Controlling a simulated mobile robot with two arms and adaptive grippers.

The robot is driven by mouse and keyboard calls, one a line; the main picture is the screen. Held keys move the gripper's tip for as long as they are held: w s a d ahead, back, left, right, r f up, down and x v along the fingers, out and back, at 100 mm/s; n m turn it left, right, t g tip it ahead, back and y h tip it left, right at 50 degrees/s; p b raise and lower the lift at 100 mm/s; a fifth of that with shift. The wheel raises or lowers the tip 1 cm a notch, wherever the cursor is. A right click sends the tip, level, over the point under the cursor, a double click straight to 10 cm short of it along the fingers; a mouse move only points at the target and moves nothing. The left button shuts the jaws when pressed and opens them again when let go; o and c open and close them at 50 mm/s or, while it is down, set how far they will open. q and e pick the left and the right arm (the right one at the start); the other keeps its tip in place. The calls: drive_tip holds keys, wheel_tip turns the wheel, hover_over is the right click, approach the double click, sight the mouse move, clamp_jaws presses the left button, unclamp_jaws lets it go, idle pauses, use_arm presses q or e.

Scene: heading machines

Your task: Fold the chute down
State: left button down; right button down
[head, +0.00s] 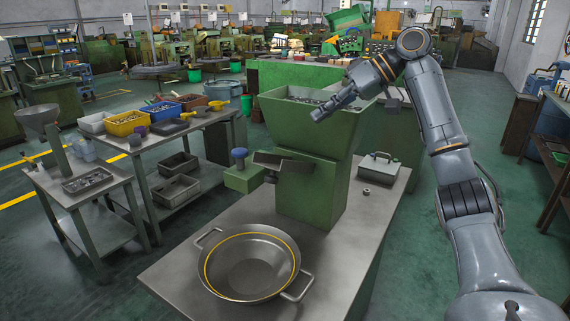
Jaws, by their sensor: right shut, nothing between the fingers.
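The chute (281,162) is a dark metal trough on the front of the green machine (312,195). It sits under the hopper (315,127) and looks close to level, well above the bench. A wide metal pan (250,264) with two handles stands on the bench below and in front of it. My right gripper (318,115) is shut and empty. It appears in front of or over the hopper's upper right side, above the chute and apart from it. I cannot tell whether it touches the hopper. My left gripper is out of view.
The metal bench (205,245) also holds a lidded box (378,165) and a small nut (366,191) at the right. Side tables with colored bins (126,122) stand left. Floor lies open between.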

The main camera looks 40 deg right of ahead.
drive_tip(key=f, duration=0.1)
approach(270, 165)
drive_tip(key=w, duration=0.1)
drive_tip(key=w+a, duration=0.1)
drive_tip(key=w, duration=0.1)
drive_tip(key=shift+w+a, duration=0.2)
drive_tip(key=shift+a, duration=0.05)
drive_tip(key=shift+s+a+f, duration=0.1)
drive_tip(key=shift+a+f, duration=0.15)
drive_tip(key=shift+f, duration=0.35)
drive_tip(key=shift+s+a+f, duration=0.1)
drive_tip(key=shift+a+f, duration=0.15)
drive_tip(key=shift+f, duration=0.35)
drive_tip(key=shift+s+a+f, duration=0.2)
drive_tip(key=shift+a+f, duration=0.1)
drive_tip(key=shift+f, duration=0.15)
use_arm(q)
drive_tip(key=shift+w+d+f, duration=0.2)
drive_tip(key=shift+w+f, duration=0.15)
use_arm(e)
drive_tip(key=shift+f, duration=0.15)
drive_tip(key=shift+w, duration=0.1)
